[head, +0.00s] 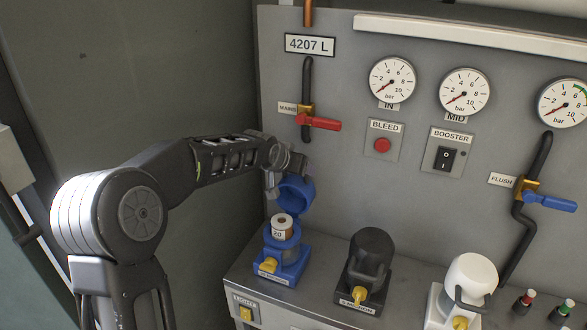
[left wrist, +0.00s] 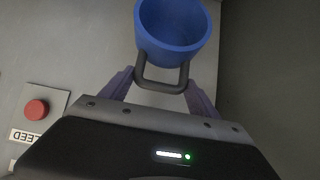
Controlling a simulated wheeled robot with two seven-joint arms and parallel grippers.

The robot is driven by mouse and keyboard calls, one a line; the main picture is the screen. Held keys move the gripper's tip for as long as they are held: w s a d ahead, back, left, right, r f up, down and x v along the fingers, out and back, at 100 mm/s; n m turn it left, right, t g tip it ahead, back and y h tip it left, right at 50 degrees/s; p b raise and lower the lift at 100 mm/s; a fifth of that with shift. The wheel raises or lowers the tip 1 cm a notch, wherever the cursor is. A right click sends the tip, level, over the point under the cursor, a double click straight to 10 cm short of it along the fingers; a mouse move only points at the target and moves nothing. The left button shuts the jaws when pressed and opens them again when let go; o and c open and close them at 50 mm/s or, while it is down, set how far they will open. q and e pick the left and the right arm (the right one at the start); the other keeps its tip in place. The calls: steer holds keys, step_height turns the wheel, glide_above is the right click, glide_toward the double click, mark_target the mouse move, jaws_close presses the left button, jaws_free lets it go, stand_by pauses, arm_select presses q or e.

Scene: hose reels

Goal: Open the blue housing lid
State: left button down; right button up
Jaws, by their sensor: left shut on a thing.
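The blue housing (head: 281,259) stands at the left end of the bench, with a yellow latch (head: 269,265) at its front. Its blue lid (head: 296,194) is up and tilted back, and a white and brown cartridge marked 20 (head: 282,228) shows in the open housing. My left gripper (head: 272,185) is at the lid, above the housing. In the left wrist view the fingers (left wrist: 160,90) are shut on the lid's dark handle (left wrist: 162,78), and the blue lid (left wrist: 172,30) shows its hollow side. My right gripper is not in view.
A black housing (head: 370,262) and a white housing (head: 467,280) stand to the right on the bench. Behind are the grey panel, a red-handled valve (head: 320,124), a red bleed button (head: 382,145), a booster switch (head: 446,158) and a blue-handled valve (head: 550,201).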

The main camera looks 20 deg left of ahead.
arm_select(q)
steer(key=shift+w+r, duration=0.2)
steer(key=shift+r, duration=0.15)
steer(key=c, duration=0.6)
jaws_free()
steer(key=o, duration=0.3)
steer(key=shift+w+f, duration=0.3)
steer(key=shift+w, duration=0.05)
steer(key=shift+o, duration=0.6)
steer(key=shift+s, duration=0.2)
steer(key=shift+s, duration=0.1)
steer(key=b+v, duration=0.2)
steer(key=v, duration=0.5)
steer(key=shift+s+r, duration=0.25)
